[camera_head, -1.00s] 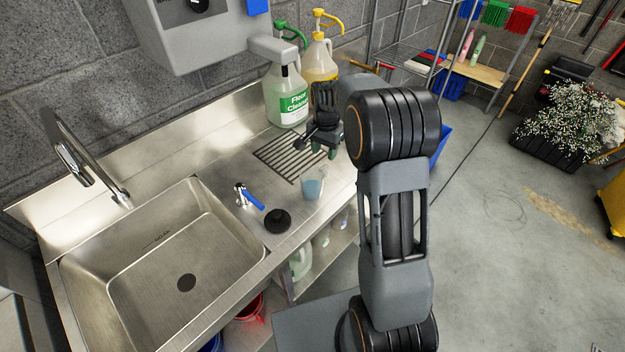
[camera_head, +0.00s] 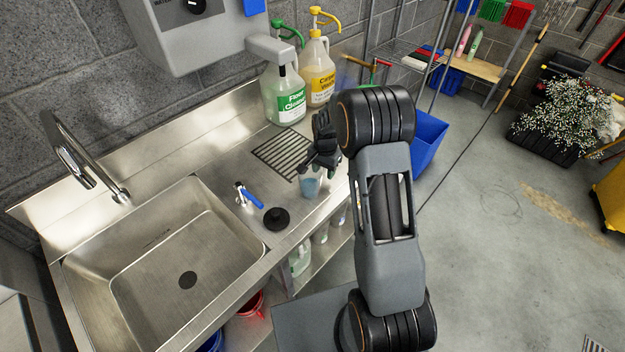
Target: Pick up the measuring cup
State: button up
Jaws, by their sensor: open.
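The measuring cup (camera_head: 310,187) is a small clear cup with a bluish tint. It stands upright on the steel counter, right of the sink, near the counter's front edge. My gripper (camera_head: 314,171) is just above and behind the cup, with its fingers at the cup's top. The gripper is open. Its dark body hides part of the cup's upper rim, and I cannot tell whether the fingers touch the cup or are around it.
A black round stopper (camera_head: 277,218) and a blue-handled valve (camera_head: 249,196) lie left of the cup. A drain grate (camera_head: 283,153) is behind. Floor cleaner (camera_head: 284,98) and yellow-pump jugs (camera_head: 318,75) stand at the back. The sink (camera_head: 165,260) is left.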

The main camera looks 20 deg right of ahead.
jog(key=shift+c, duration=0.2)
grip_shut()
jog(key=shift+r, duration=0.15)
dwell(0.5)
jog(key=shift+r+b, duration=0.6)
jog(key=shift+r, duration=0.75)
jog(key=s+a+r+b, duration=0.1)
jog(key=s+r+b, duration=0.1)
jog(key=s+r, duration=0.8)
jog(key=shift+s+a+b, duration=0.2)
jog(key=shift+s+b, duration=0.1)
jog(key=shift+s, duration=1.55)
jog(key=shift+s, duration=0.15)
